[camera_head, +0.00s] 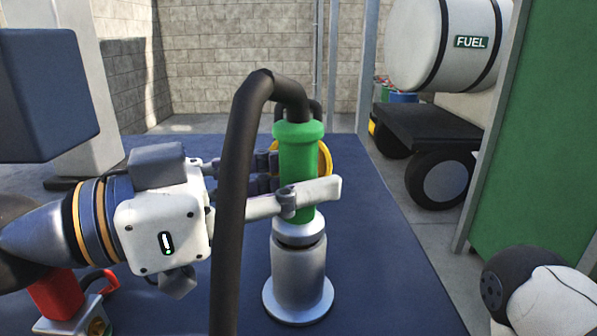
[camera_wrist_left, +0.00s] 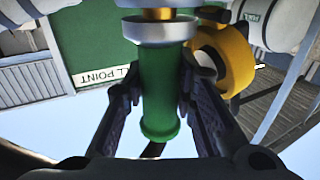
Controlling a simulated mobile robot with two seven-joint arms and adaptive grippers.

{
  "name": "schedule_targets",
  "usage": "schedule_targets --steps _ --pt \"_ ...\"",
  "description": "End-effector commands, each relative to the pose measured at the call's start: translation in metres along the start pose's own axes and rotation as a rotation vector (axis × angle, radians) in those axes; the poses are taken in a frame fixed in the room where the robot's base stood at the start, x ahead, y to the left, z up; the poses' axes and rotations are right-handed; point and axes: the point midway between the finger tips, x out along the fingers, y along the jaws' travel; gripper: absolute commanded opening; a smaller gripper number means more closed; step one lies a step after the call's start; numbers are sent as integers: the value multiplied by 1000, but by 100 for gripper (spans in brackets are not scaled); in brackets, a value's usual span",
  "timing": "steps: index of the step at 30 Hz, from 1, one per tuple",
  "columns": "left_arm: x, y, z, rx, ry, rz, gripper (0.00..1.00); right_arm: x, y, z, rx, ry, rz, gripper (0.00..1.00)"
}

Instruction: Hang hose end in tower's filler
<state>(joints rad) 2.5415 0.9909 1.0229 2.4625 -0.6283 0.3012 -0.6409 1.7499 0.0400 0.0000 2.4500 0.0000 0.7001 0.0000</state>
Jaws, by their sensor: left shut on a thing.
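My left gripper (camera_head: 303,180) is shut on the green hose end (camera_head: 298,160), which stands about upright. A black hose (camera_head: 235,170) arches from its top and drops in front of my gripper. In the left wrist view, the fingers (camera_wrist_left: 158,90) lie on both sides of the green sleeve (camera_wrist_left: 160,105). A silver collar and brass part (camera_wrist_left: 160,14) show beyond it. The silver tower (camera_head: 298,275) is right below the hose end in the head view. A narrow dark gap shows under the collar; I cannot tell how deep the tip sits in the filler. My right gripper is out of view.
A yellow ring (camera_head: 326,158) is close behind the hose end. A red object (camera_head: 57,293) with a handle stands at lower left. The blue surface (camera_head: 385,270) right of the tower is clear. A green panel (camera_head: 540,150) and a fuel tank trailer (camera_head: 425,130) are at right.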

Motion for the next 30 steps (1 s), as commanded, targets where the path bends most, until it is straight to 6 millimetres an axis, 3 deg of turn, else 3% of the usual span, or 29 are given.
schedule_targets --steps 6,7,9,20,30 --pt "0 0 1 -2 -2 0 0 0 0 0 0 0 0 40" --pt "0 0 1 -2 -2 0 31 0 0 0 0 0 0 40" --pt "0 0 1 -3 -2 0 47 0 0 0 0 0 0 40" --pt "0 0 -4 0 -2 0 48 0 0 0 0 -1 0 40" --pt "0 0 -82 3 1 0 48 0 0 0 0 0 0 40"
